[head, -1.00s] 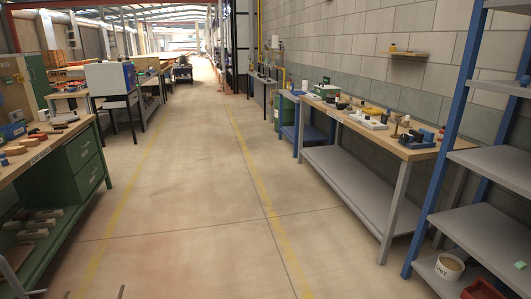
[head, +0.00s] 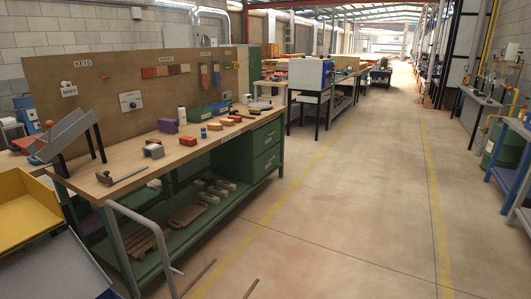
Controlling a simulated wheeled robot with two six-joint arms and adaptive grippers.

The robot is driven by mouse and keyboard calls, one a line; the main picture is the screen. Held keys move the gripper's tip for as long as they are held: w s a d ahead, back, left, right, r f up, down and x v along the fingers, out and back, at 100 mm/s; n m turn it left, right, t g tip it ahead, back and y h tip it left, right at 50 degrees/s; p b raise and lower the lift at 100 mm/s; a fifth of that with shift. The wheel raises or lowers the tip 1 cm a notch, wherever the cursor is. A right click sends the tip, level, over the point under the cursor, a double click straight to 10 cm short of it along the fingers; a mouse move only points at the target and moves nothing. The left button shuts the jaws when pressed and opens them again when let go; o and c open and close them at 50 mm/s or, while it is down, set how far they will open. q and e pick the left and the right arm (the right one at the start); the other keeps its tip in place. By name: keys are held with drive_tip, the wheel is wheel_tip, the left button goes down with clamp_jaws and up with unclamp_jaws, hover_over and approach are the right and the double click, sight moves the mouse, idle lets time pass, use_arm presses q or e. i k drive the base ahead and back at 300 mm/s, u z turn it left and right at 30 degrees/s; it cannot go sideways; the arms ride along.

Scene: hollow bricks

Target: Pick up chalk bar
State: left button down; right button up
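I cannot pick out a chalk bar for certain. The wooden-topped green workbench (head: 125,155) on the left carries many small things. Among them are a white upright bottle (head: 182,116), a purple block (head: 168,126), a red block (head: 188,140), a grey block (head: 154,150) and orange-brown pieces (head: 214,126) farther back. Several pale bars (head: 212,191) lie on the bench's lower shelf; they are too small to name. Neither of my grippers is in view.
A pegboard (head: 120,85) stands behind the bench. A wide concrete aisle (head: 340,220) is clear to the right. A green drum (head: 505,150) stands far right.

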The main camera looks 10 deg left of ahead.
sight(204, 129)
drive_tip(key=u, duration=0.55)
drive_tip(key=i, duration=1.7)
drive_tip(key=z, duration=0.15)
drive_tip(key=k, duration=0.6)
drive_tip(key=z, duration=0.9)
drive_tip(key=i, duration=3.4)
drive_tip(key=u, duration=0.6)
drive_tip(key=i, duration=1.05)
drive_tip(key=u, duration=1.4)
drive_tip(key=i, duration=1.05)
drive_tip(key=u, duration=0.75)
